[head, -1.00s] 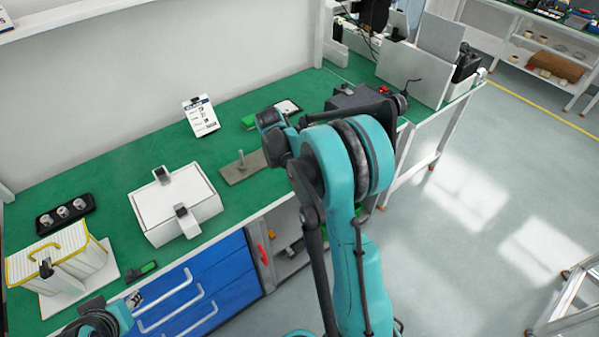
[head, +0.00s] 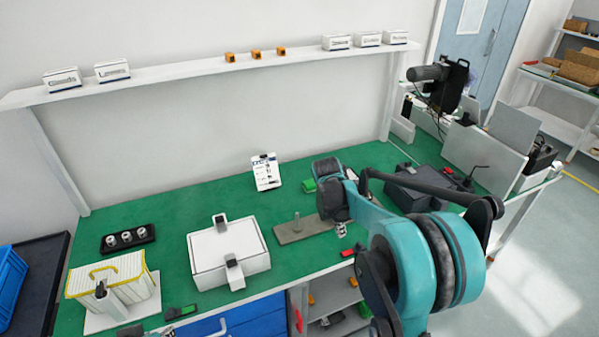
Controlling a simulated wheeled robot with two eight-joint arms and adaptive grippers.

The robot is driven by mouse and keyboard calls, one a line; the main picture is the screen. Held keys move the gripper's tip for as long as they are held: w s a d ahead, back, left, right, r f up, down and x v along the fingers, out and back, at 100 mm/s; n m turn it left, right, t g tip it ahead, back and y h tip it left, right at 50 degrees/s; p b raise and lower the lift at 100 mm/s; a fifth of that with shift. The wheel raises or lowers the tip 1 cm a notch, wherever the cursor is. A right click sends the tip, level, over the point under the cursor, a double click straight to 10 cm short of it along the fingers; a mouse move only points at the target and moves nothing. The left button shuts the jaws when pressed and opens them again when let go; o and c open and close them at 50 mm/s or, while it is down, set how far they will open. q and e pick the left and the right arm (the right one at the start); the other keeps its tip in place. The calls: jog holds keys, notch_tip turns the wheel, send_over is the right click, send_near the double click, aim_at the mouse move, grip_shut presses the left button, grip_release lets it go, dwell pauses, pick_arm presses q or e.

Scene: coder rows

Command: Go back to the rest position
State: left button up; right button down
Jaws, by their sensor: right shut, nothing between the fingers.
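My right arm comes in from the lower right, its large teal joint in front of the bench's right part. My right gripper (head: 342,230) is small in view, pointing down above the front part of the green bench top (head: 200,200), right of a grey plate with a peg (head: 300,228). It looks shut and empty. My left gripper (head: 163,332) shows only as a sliver at the bottom edge, near the bench front; its fingers cannot be made out.
A white box with dark latches (head: 228,250) stands mid-bench. A shelf (head: 200,68) runs above. Dark equipment (head: 425,185) is at the right.

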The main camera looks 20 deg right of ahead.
jog(key=s+a+r+m+t+y+b, duration=0.1)
jog(key=s+a+r+m+t, duration=0.2)
jog(key=s+a+r+m, duration=0.55)
jog(key=s+a+f+m+t+y, duration=0.1)
jog(key=s+a+f+m+t, duration=0.1)
jog(key=s+m, duration=0.3)
jog(key=s+a+f+m+t, duration=0.1)
jog(key=s+a+f+m, duration=0.1)
jog(key=s+a+m, duration=0.2)
jog(key=shift+s+m+t+y+b, duration=0.4)
jog(key=shift+s+m, duration=0.25)
jog(key=shift+s, duration=0.45)
